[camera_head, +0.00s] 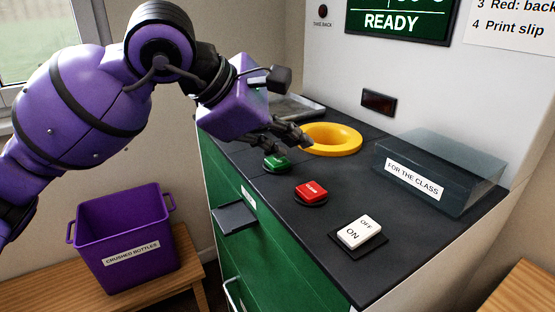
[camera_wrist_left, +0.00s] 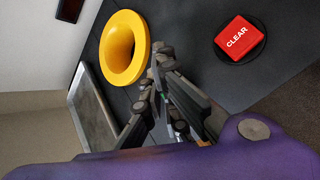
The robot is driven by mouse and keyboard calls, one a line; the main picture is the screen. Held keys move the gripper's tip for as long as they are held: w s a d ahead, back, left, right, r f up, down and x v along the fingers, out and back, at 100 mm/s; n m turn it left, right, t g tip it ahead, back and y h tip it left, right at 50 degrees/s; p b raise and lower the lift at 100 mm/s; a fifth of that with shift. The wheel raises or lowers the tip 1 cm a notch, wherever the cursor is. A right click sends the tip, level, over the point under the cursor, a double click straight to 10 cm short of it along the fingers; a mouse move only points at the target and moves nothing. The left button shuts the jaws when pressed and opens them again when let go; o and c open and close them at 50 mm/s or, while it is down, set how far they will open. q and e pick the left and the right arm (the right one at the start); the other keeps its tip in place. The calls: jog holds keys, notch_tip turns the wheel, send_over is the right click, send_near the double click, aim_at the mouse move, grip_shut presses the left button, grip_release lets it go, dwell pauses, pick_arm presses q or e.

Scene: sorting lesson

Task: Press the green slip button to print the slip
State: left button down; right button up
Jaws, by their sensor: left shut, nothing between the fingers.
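The green slip button (camera_head: 277,163) sits on the dark counter in the head view, left of the red button (camera_head: 311,190). My left gripper (camera_head: 304,140) is shut and empty, its fingertips above and slightly behind the green button, close to the yellow ring. I cannot tell from the head view whether it touches the button. In the left wrist view the shut fingers (camera_wrist_left: 158,65) point between the yellow ring (camera_wrist_left: 124,47) and the red CLEAR button (camera_wrist_left: 240,40). The green button is hidden there behind the fingers. My right gripper is not in view.
The white ON/OFF switch (camera_head: 359,232) and a clear bin labelled FOR THE CLASS (camera_head: 465,180) stand to the right. A metal tray (camera_head: 297,106) lies behind my gripper. A purple crate (camera_head: 95,233) stands on a wooden bench (camera_head: 190,262). The screen (camera_head: 400,24) reads READY.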

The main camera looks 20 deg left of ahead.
pick_arm(q)
jog(key=shift+f, duration=0.3)
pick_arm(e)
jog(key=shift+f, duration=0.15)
pick_arm(q)
jog(key=shift+f+b, duration=0.25)
jog(key=shift+b, duration=0.1)
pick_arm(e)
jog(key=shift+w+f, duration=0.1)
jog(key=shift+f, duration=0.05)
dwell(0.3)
pick_arm(q)
jog(key=shift+r+p, duration=0.7)
jog(key=shift+r, duration=0.25)
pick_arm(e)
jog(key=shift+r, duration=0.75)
pick_arm(q)
jog(key=shift+r, duration=0.1)
notch_tip(320, 180, up, 5)
jog(key=p, duration=0.4)
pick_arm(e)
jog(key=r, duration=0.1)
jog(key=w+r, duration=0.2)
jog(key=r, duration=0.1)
